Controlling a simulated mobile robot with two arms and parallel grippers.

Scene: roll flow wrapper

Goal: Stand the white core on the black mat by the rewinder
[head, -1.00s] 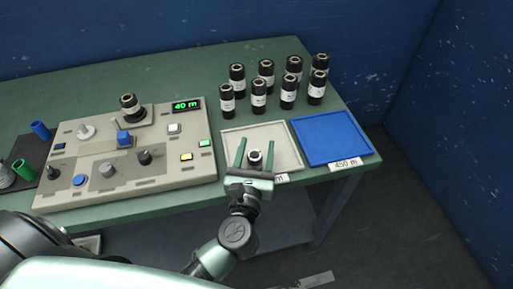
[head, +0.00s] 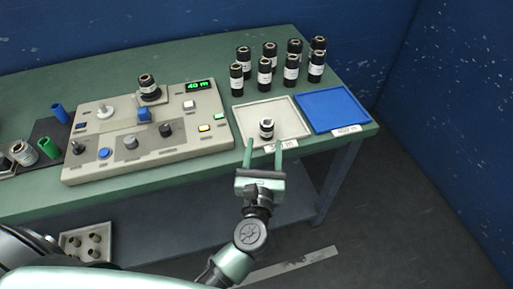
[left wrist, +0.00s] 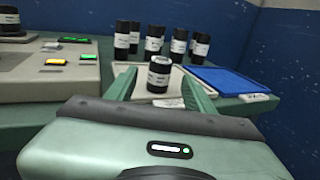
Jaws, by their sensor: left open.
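A small white post on a white disc (head: 103,110) sits at the back left of the beige machine; I cannot tell whether it is the white core. The black mat (head: 37,131) lies left of the machine. On it are a blue core (head: 60,113), a green core (head: 48,147) and a whitish, patterned cylinder (head: 22,153). My left gripper (head: 264,148) is open at the front edge of the pale tray. A black roll with a white label (head: 267,128) stands in that tray, just beyond the fingertips, and also shows in the left wrist view (left wrist: 159,75). My right gripper is not in view.
The beige machine (head: 215,150) has knobs, buttons, a black roll (head: 148,88) and a green "40 m" display. Several black rolls stand behind the pale tray (head: 295,122). The blue tray (head: 333,110) is empty. A box of small parts (head: 75,240) is below the table.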

